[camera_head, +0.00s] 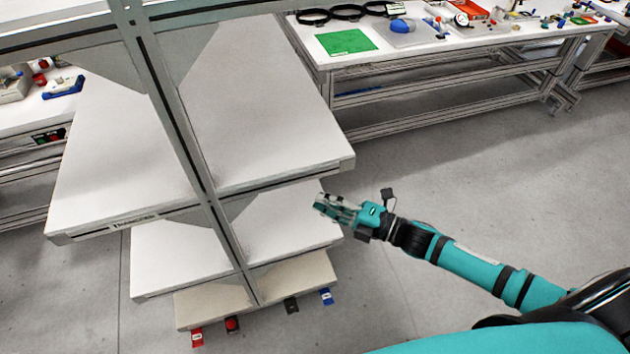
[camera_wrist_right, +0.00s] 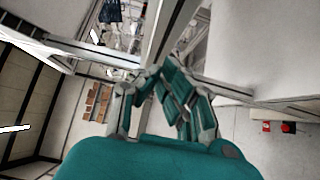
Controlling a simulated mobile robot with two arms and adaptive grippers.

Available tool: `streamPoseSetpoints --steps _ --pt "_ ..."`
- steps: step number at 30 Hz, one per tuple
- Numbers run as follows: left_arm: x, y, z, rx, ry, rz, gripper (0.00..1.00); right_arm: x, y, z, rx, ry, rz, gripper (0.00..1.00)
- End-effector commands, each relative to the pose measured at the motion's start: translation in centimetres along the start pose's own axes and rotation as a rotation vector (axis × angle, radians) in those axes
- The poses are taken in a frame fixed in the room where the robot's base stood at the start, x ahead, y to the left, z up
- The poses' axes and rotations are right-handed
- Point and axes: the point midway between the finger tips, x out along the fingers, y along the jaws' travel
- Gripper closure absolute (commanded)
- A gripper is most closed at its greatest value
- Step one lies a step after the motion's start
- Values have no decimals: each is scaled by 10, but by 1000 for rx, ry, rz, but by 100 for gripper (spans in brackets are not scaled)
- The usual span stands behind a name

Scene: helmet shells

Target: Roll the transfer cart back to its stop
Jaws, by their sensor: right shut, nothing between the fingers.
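The tall cart with white shelves and a grey metal frame (camera_head: 263,110) fills the left half of the head view. A dark label on its shelf edge is too blurred to read surely. My right gripper (camera_head: 320,205) is shut and empty, beside the cart's right side, just below the edge of its large shelf. Whether it touches the cart cannot be told. In the right wrist view, my right gripper's fingers (camera_wrist_right: 166,82) lie close together before a grey frame post (camera_wrist_right: 168,35). My left gripper is not in view. I cannot make out the stop.
A long workbench (camera_head: 420,52) with a green mat (camera_head: 347,42) and a blue-domed part (camera_head: 401,26) stands at the back right. Another bench (camera_head: 20,122) is behind the cart at left. Small red, black and blue pieces show at the cart's foot. Grey floor (camera_head: 470,165) is clear at right.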

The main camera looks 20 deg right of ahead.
Motion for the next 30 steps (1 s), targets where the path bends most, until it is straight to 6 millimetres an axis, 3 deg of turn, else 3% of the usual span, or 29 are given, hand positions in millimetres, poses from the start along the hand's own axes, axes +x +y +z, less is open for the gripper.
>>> streamPoseSetpoints --steps 2,9,30 --pt "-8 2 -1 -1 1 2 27 18 4 0 -1 0 2 100" --pt "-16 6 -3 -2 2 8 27 37 1 24 -1 -1 -1 100" --pt "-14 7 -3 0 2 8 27 44 -1 31 -1 -1 -1 100"
